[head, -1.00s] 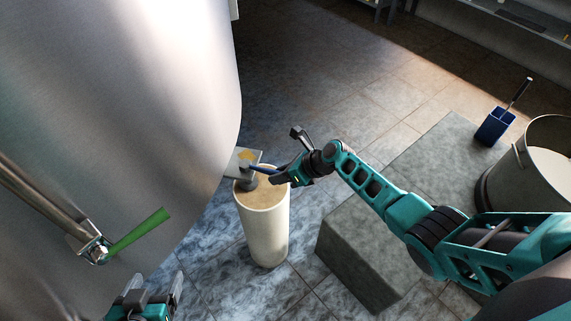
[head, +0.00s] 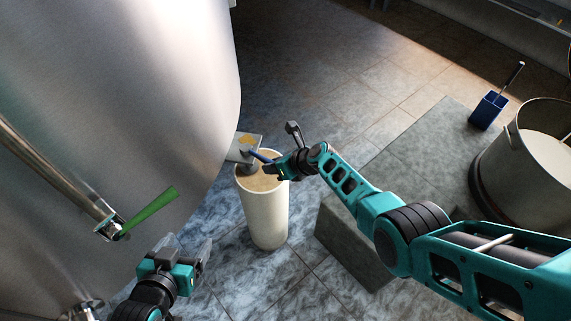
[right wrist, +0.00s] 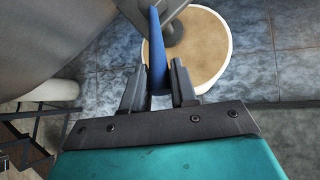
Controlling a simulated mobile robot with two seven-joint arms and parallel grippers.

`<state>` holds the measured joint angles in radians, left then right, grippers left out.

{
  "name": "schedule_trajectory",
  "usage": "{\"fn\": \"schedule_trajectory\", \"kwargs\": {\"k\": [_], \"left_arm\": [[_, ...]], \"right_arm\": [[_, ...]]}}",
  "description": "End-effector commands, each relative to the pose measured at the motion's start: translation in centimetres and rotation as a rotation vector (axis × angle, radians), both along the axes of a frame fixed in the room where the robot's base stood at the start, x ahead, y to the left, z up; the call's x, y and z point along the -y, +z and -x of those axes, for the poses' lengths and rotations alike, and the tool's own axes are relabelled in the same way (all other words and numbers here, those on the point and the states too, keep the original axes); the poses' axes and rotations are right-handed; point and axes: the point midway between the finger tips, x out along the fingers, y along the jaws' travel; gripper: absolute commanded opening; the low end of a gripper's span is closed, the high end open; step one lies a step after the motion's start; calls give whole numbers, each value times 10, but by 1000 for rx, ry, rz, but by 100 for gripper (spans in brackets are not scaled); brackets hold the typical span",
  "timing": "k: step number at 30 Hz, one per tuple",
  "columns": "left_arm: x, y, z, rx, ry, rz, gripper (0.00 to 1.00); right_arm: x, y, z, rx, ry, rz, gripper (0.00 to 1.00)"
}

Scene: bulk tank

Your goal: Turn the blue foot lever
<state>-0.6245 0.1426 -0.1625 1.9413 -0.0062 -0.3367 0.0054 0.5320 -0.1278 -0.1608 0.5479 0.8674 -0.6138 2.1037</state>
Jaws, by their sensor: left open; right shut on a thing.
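The blue foot lever (head: 259,156) sticks out from a grey bracket plate (head: 245,146) at the tank's lower right edge, above a cream cylinder. In the right wrist view the lever (right wrist: 157,50) runs up from between the fingers toward the plate. My right gripper (head: 272,170) is shut on the lever; in the right wrist view its fingers (right wrist: 160,88) lie on both sides of it. My left gripper (head: 190,250) is open and empty at the lower left, beside the tank and below the green handle.
The big steel tank (head: 130,90) fills the left, with a pipe and green handle (head: 150,209). The cream cylinder (head: 266,215) stands under the lever. A stone block (head: 345,240), a bucket (head: 530,160) and a blue brush holder (head: 488,110) are to the right.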

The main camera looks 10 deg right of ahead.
Motion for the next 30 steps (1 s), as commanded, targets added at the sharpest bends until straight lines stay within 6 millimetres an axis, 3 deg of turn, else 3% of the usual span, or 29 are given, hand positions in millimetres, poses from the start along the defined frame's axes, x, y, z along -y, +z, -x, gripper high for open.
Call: {"fn": "schedule_trajectory", "kwargs": {"k": [14, 15, 21, 30], "left_arm": [[1, 0, 0, 0, -1, 1, 77], [1, 0, 0, 0, -1, 1, 77], [1, 0, 0, 0, -1, 1, 77], [1, 1, 0, 0, -1, 1, 77]], "right_arm": [[-5, 1, -1, 3, 0, -1, 0], [-5, 1, -1, 3, 0, -1, 28], [-5, 1, -1, 2, 0, 0, 47], [-4, 1, 0, 1, -1, 0, 51]]}}
